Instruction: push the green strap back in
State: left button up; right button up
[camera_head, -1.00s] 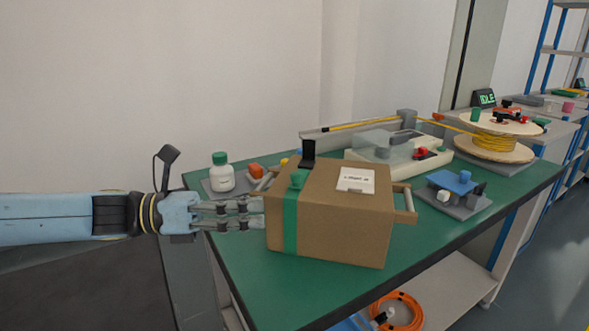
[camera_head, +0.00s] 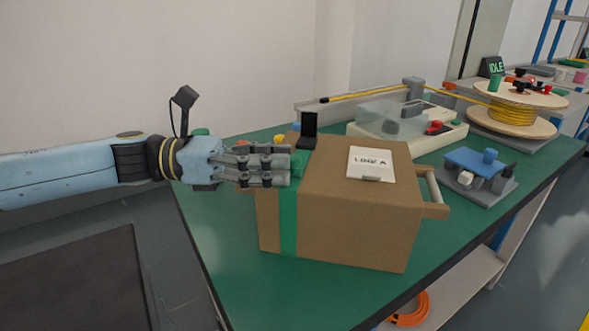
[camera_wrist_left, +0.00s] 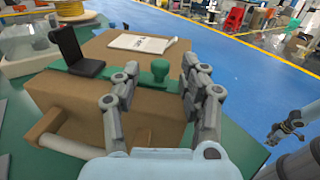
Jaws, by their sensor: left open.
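A cardboard box (camera_head: 350,210) stands on the green table with a green strap (camera_head: 288,222) running down its near face. A green knob (camera_wrist_left: 160,70) stands at the strap's top, upright on the box top in the left wrist view; in the head view it is mostly hidden behind my fingers. My left gripper (camera_head: 284,165) is open at the box's upper left edge. In the left wrist view its fingers (camera_wrist_left: 165,74) lie on either side of the knob, with gaps showing. A dark gripper-like part (camera_wrist_left: 285,128), probably my right gripper, shows small at the right; its jaws are unclear.
A black bracket (camera_head: 308,130) stands on the box top beside the knob. A wooden handle (camera_head: 434,195) sticks out on the right. Behind are a clear-covered machine (camera_head: 410,128), a yellow cable spool (camera_head: 512,115) and a blue-topped fixture (camera_head: 477,165). Table to the right front is clear.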

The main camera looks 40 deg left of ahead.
aim_at(294, 157)
pick_arm(q)
jog(key=shift+x, duration=1.6)
grip_shut()
jog(key=shift+a, duration=0.1)
